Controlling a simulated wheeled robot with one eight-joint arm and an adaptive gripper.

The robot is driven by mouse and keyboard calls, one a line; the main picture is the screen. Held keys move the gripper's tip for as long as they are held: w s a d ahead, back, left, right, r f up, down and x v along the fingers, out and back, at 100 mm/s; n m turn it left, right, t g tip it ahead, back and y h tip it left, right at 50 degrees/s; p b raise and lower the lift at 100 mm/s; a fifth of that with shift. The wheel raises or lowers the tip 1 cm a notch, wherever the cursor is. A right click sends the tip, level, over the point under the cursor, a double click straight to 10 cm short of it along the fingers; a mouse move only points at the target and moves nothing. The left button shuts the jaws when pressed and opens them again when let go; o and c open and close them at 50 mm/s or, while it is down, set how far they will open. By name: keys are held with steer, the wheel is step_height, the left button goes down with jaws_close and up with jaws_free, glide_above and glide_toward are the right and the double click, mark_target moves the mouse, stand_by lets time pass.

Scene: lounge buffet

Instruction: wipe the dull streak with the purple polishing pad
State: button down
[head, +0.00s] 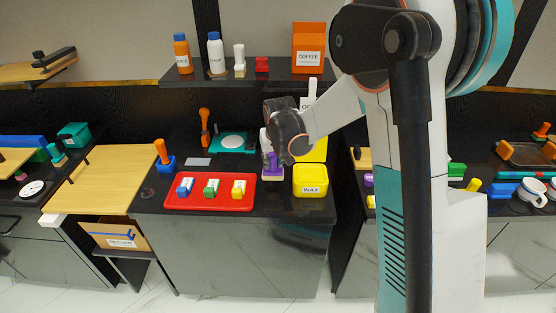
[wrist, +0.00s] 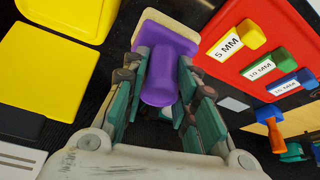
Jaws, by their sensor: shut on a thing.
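The purple polishing pad (head: 271,173) has an upright purple handle and a pale base; it is just left of the yellow wax box. My gripper (head: 274,156) is above it. In the wrist view my gripper (wrist: 165,88) has its green-padded fingers on both sides of the pad's round handle (wrist: 160,82), shut on it. Whether the pad's base touches the black counter (head: 220,219) cannot be told. A flat grey rectangle (head: 197,161) lies on the counter to the left; whether it is the dull streak is unclear. No other streak stands out.
A red tray (head: 210,206) with blue, green and yellow labelled blocks is front left of the pad. The yellow wax box (head: 310,181) is close at right. A teal tray (head: 250,151) and an orange-handled blue tool (head: 165,163) stand further left. A shelf with bottles is behind.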

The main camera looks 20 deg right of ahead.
mark_target(273, 171)
steer(key=shift+f+b, duration=2.2)
steer(key=shift+f, duration=0.75)
steer(key=c, duration=2)
jaws_free()
jaws_close()
